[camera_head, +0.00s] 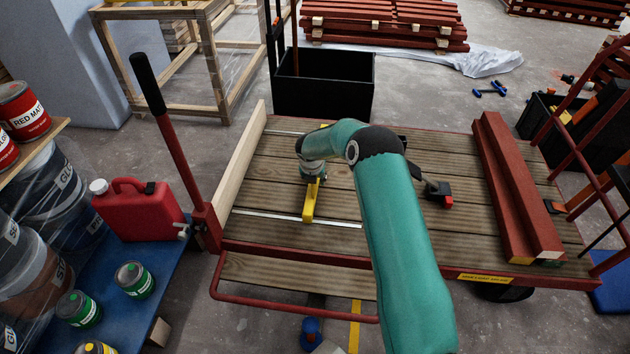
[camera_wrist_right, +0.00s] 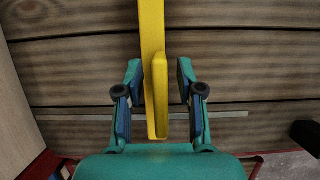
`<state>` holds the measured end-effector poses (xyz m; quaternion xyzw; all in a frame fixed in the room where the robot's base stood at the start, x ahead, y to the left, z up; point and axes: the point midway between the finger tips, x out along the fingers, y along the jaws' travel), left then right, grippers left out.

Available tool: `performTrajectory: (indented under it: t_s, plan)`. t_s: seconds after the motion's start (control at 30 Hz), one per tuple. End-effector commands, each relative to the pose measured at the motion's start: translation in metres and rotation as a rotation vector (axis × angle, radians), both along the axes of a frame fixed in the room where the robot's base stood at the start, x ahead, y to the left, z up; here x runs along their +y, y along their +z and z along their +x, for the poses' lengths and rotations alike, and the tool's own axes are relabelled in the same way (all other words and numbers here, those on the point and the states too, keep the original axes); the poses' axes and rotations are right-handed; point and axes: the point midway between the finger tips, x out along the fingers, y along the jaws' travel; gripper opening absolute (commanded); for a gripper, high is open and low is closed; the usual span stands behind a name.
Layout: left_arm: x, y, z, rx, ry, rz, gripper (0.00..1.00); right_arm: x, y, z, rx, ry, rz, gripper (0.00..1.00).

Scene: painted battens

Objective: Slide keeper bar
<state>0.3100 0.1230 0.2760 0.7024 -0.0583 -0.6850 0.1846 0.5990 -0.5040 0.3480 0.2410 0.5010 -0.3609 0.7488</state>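The yellow bar (camera_head: 310,203), which I take to be the keeper bar, lies on the plank deck of the red-framed cart (camera_head: 262,192). Its near end is by a thin metal strip (camera_head: 268,215) set across the planks. In the right wrist view the yellow bar (camera_wrist_right: 151,22) runs up out of the picture, with a raised yellow tab (camera_wrist_right: 160,95) at its near end. My right gripper (camera_wrist_right: 159,68) is open, one finger on each side of the tab, with a gap on both sides. In the head view my right arm hides the bar's far part. My left gripper is not in view.
A pale board (camera_head: 238,170) stands along the cart's left edge, beside a red post with a black handle (camera_head: 148,85). Dark red battens (camera_head: 513,195) lie at the deck's right side. A small black and red item (camera_head: 438,193) sits between. Deck planks around the bar are clear.

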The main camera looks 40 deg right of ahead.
Motion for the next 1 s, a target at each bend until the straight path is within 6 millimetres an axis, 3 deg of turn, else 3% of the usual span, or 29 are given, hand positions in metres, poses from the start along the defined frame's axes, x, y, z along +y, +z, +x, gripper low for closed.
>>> performTrajectory:
  t_s: [0.3, 0.53, 1.0]
  plan:
    - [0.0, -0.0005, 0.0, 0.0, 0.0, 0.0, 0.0, -0.0004, -0.0017, 0.0008, 0.0, 0.001, 0.0, 0.38]
    - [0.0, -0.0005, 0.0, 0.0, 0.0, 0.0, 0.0, 0.0, -0.0017, 0.0011, 0.0, 0.001, 0.0, 0.0]
    - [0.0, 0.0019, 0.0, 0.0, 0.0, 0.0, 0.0, 0.0017, -0.0006, 0.0013, -0.001, 0.01, 0.001, 0.0]
